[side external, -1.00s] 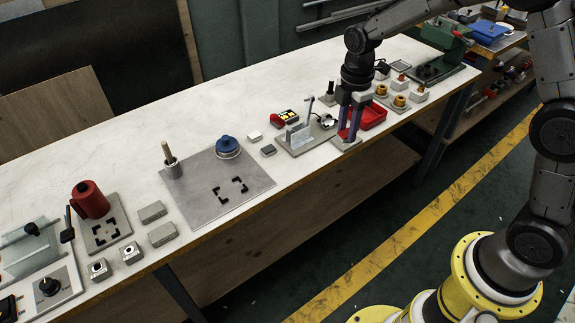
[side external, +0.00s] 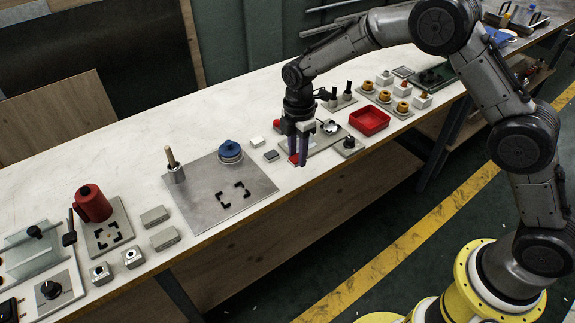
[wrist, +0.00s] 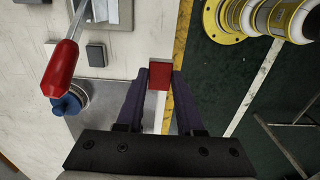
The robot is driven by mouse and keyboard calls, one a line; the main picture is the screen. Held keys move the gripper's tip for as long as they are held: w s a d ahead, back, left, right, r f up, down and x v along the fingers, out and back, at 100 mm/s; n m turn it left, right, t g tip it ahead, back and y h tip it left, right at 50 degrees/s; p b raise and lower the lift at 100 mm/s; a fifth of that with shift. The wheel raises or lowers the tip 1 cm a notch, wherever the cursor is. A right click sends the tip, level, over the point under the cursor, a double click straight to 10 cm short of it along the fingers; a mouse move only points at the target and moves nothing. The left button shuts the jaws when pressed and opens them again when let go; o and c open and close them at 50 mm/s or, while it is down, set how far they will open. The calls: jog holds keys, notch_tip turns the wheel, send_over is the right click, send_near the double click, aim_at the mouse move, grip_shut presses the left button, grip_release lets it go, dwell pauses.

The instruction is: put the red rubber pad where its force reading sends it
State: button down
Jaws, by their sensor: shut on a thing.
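My gripper (side external: 298,160) is shut on the red rubber pad in the side external view, above the front part of the bench, right of the grey metal plate. The wrist view shows the red rubber pad (wrist: 160,76) between the tips of my gripper (wrist: 161,82), near the bench's front edge. In the side external view the fingers mostly hide the pad. A fixture on a grey base (side external: 322,141) stands just behind and right of my gripper, partly hidden by it. A red handle (wrist: 62,68) on a metal rod shows in the wrist view. No force reading is legible.
A red tray (side external: 385,122) stands to the right, with a black knob (side external: 348,142) beside it. The grey plate (side external: 215,185) to the left carries a blue-lidded pot (side external: 230,150) and black corner marks.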

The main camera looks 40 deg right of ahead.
aim_at(288, 174)
jog(key=w+f, duration=0.3)
jog(key=shift+a+f, duration=0.25)
jog(key=shift+a, duration=0.1)
jog(key=shift+w+f, duration=0.1)
jog(key=shift+f, duration=1.6)
jog(key=shift+f, duration=0.15)
jog(key=c, duration=0.5)
grip_release()
jog(key=shift+c, duration=0.2)
notch_tip(288, 174, up, 12)
jog(key=shift+r, duration=0.2)
jog(key=shift+r, duration=0.1)
